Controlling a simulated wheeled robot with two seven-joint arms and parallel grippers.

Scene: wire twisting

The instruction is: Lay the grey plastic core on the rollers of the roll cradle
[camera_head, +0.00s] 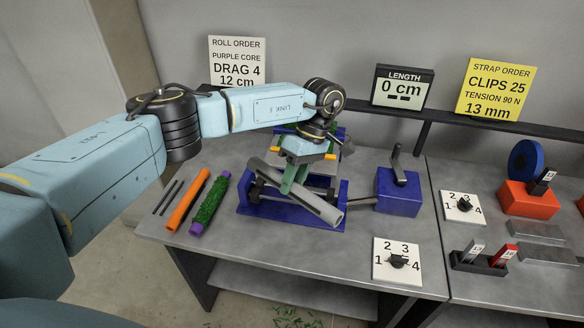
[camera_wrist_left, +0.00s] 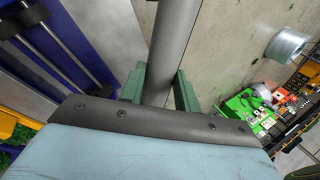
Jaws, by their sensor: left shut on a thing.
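The grey plastic core (camera_head: 316,206) is a hollow tube held by my left gripper (camera_head: 293,183), whose green fingers are shut on it. The core slants across the blue roll cradle (camera_head: 275,211) in the head view, its near end over the cradle's right side. It looks held above the cradle; I cannot tell whether it touches. In the left wrist view the core (camera_wrist_left: 174,40) runs between the fingers (camera_wrist_left: 158,88), and the cradle's dark rollers (camera_wrist_left: 62,42) lie to its left. My arm and the core hide part of the cradle. My right gripper is not in view.
An orange rod (camera_head: 187,201), a green roll with purple ends (camera_head: 209,205) and thin dark rods (camera_head: 168,196) lie left of the cradle. A blue box with a lever (camera_head: 398,194) and a dial plate (camera_head: 397,261) stand to the right. The table front is mostly clear.

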